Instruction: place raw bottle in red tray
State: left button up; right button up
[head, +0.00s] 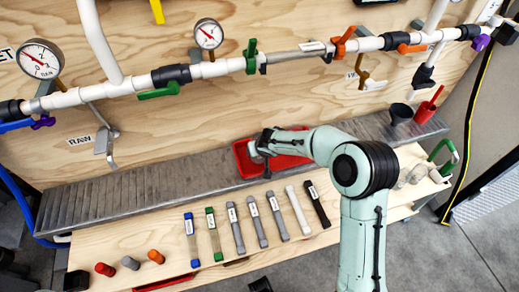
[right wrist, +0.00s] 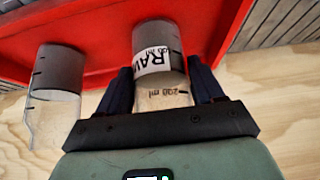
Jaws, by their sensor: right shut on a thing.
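The red tray (head: 286,163) sits on the grey ribbed shelf, partly hidden by my right arm in the head view. It also fills the upper part of the right wrist view (right wrist: 95,30). My right gripper (right wrist: 161,82) is shut on the clear raw bottle (right wrist: 176,82), with one finger on each side. The bottle has a white RAW label and black ml marks. Its far end overlaps the tray in the wrist view; whether it touches the tray floor cannot be told. In the head view my right gripper (head: 257,151) is at the tray's left part. My left gripper cannot be made out.
A second clear bottle (right wrist: 55,88) stands left of the held one, by the tray. Several labelled tubes (head: 258,220) lie in a row on the wooden bench in front. Pipes with gauges and valves run above the shelf. A red cup (head: 426,111) stands at the right.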

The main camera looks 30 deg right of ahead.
jog(key=shift+f, duration=0.15)
jog(key=o, duration=1.3)
jog(key=shift+c, duration=0.2)
